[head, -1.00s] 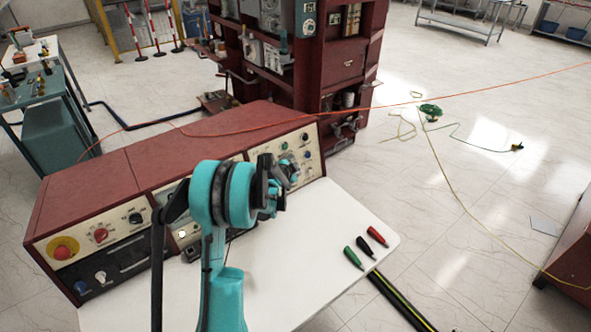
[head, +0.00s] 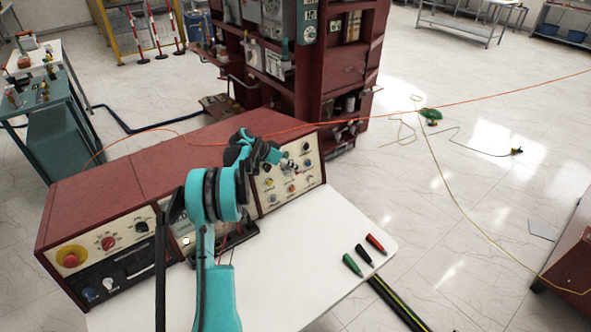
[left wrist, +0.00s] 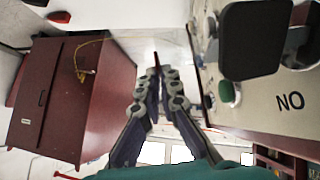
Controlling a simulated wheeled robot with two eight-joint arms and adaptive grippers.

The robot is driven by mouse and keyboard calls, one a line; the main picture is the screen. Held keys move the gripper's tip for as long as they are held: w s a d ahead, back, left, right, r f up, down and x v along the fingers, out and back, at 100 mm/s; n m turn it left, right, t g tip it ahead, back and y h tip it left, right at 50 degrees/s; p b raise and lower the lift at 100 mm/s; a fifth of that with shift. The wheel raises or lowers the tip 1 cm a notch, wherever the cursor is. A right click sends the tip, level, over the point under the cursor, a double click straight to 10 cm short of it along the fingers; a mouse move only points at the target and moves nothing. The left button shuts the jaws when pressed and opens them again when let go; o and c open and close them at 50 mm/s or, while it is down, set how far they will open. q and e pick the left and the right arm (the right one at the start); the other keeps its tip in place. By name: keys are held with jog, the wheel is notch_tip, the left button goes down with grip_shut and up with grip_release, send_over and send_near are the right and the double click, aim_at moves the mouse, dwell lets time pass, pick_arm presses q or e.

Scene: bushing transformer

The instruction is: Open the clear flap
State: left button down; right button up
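My left gripper (head: 272,154) is in front of the right part of the red console's (head: 141,166) sloped control panel in the head view. It hides part of the panel's middle and right sections. In the left wrist view the two dark fingers (left wrist: 157,75) converge to close-set tips beside a pale panel face with a green button (left wrist: 229,92), a large dark knob (left wrist: 254,40) and the letters NO. I cannot tell whether anything is between the tips. I cannot make out the clear flap clearly; a faint pale area lies beyond the fingertips. My right gripper is out of view.
A white tabletop (head: 300,255) lies in front of the console. A tall red cabinet (head: 345,75) stands behind. An orange cable crosses above the console.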

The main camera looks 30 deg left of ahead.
pick_arm(q)
jog(key=shift+w+a+r+n+g+h, duration=0.1)
jog(key=shift+a+r+n+g+h, duration=0.25)
jog(key=shift+h, duration=0.25)
jog(key=c, duration=2)
grip_release()
jog(key=shift+c, duration=0.2)
jog(key=v, duration=1.2)
jog(key=shift+a+f, duration=0.1)
jog(key=shift+f, duration=0.05)
